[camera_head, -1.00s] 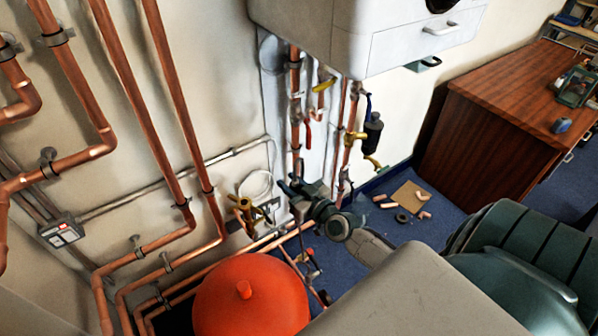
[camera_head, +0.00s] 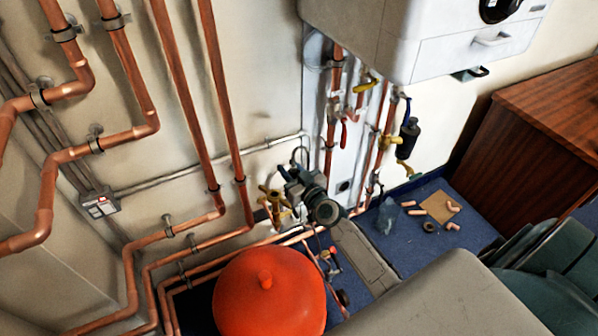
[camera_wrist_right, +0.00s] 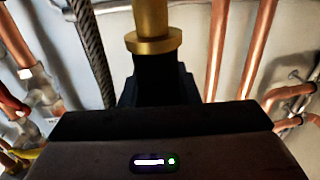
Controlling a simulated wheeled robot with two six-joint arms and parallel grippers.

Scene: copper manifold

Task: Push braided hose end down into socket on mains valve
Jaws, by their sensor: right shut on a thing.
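My right gripper (camera_head: 285,172) is at the wall, close beside and slightly above the brass mains valve (camera_head: 268,198). The arm covers part of that area. In the right wrist view the dark jaws (camera_wrist_right: 152,85) are shut on a brass hose end (camera_wrist_right: 153,42) with a wider collar. The braided hose (camera_wrist_right: 90,45) runs at the left of the wrist view. In the head view a thin dark loop (camera_head: 300,150) rises above the gripper. I cannot see the socket or whether the hose end touches it. My left gripper is not in view.
A red tank (camera_head: 268,295) stands below the valve. Copper pipes (camera_head: 185,100) run down the wall at left. A white boiler (camera_head: 400,50) hangs above right. Loose copper fittings lie by a cardboard piece (camera_head: 428,206) on the blue floor. A wooden desk (camera_head: 535,140) is at right.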

